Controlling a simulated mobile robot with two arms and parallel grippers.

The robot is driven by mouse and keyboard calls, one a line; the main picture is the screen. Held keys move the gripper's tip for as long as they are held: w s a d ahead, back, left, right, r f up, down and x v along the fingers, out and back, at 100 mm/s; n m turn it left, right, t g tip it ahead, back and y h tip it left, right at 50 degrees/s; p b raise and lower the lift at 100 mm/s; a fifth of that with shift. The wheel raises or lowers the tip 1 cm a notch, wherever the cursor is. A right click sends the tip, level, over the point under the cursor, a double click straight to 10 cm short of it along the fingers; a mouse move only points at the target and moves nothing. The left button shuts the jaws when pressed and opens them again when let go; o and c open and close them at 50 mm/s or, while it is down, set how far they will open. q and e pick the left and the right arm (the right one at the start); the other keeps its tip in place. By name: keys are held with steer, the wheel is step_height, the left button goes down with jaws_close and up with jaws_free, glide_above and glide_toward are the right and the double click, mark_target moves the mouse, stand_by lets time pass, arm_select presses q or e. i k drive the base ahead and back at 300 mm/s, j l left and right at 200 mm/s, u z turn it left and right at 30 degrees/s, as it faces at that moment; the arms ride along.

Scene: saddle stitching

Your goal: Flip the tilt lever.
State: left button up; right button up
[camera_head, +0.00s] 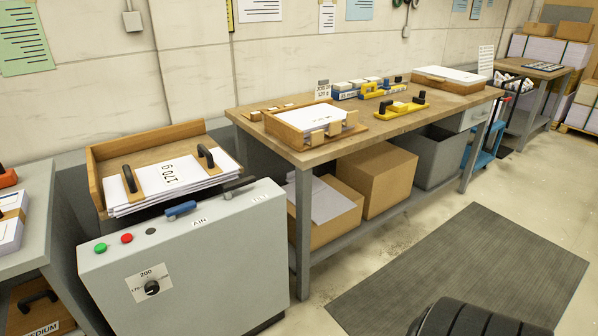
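A grey machine box (190,255) stands at the lower left. On its top face lie two short levers: a blue lever (181,209) by a label reading AIR, and a dark grey lever (240,183) farther right by a small label (260,197) that is hard to read, perhaps TILT. Both levers look to lie nearly flat along the top. Behind them a wooden tray (96,180) holds a stack of white sheets (170,175) marked 170 g, with two black handles on wooden bars. Neither of my grippers is in view.
The box also has a green button (100,248), a red button (127,238) and a dial (152,287). A workbench (400,125) with trays and yellow tools stands to the right, cardboard boxes below.

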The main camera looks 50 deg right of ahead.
mark_target(227, 189)
steer(key=z, duration=1.1)
